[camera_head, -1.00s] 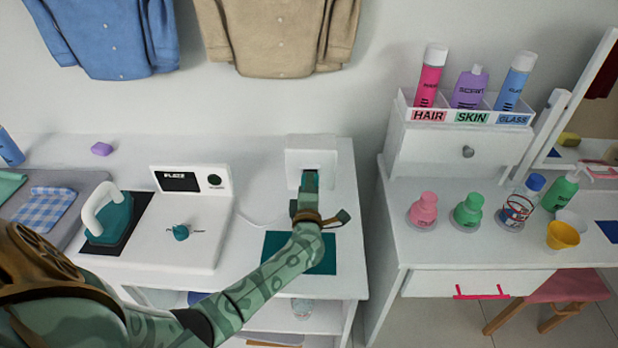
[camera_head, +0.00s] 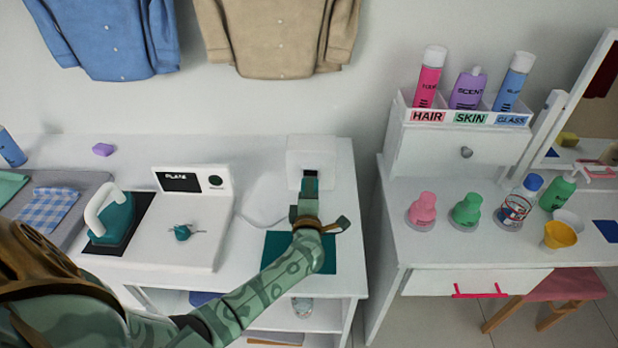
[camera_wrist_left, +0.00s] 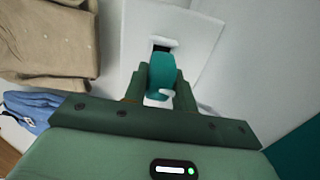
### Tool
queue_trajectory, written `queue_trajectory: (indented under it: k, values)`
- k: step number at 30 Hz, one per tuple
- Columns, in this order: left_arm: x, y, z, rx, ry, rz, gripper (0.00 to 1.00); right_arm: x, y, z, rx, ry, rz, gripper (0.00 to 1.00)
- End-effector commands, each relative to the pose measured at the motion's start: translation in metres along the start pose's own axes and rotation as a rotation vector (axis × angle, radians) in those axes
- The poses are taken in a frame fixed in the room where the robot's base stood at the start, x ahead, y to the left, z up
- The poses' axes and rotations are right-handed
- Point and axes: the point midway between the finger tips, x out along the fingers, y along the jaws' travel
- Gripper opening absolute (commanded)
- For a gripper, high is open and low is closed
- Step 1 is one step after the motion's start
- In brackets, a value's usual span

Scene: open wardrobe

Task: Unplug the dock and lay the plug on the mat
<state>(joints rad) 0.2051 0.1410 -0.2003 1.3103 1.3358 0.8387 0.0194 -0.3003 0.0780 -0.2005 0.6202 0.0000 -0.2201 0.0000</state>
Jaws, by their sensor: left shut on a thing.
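My left gripper (camera_head: 309,186) is shut on the teal plug (camera_wrist_left: 162,72), in front of the white socket box (camera_head: 333,160) on the wall side of the counter. In the left wrist view the plug sits between the fingers, just before the dark socket opening (camera_wrist_left: 160,48). The plug looks drawn back from it, but I cannot tell if its tip is fully clear. A thin white cord (camera_head: 247,220) runs toward the white dock (camera_head: 205,240). The teal mat (camera_head: 275,250) lies on the counter below the box, partly hidden by my arm. My right gripper is not in view.
A teal iron (camera_head: 117,222) stands on the dock's left side. Folded cloths (camera_head: 47,210) lie farther left. At right, beyond a gap, a dressing table (camera_head: 460,245) holds bottles and a yellow cup (camera_head: 560,236). Shirts (camera_head: 280,35) hang above the counter.

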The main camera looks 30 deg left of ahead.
Motion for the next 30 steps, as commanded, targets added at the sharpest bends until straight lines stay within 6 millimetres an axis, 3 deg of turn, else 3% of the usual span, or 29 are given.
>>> queue_trajectory:
  k: [16,26,30]
  values:
    - [-0.032,0.002,0.0,-0.001,0.0,0.001,0.0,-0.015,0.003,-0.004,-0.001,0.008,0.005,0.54]
    - [-0.034,0.0,0.0,-0.005,0.0,0.0,0.0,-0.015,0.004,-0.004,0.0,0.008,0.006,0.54]
    - [-0.033,-0.008,0.001,-0.099,0.001,-0.031,0.0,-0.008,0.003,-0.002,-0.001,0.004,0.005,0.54]
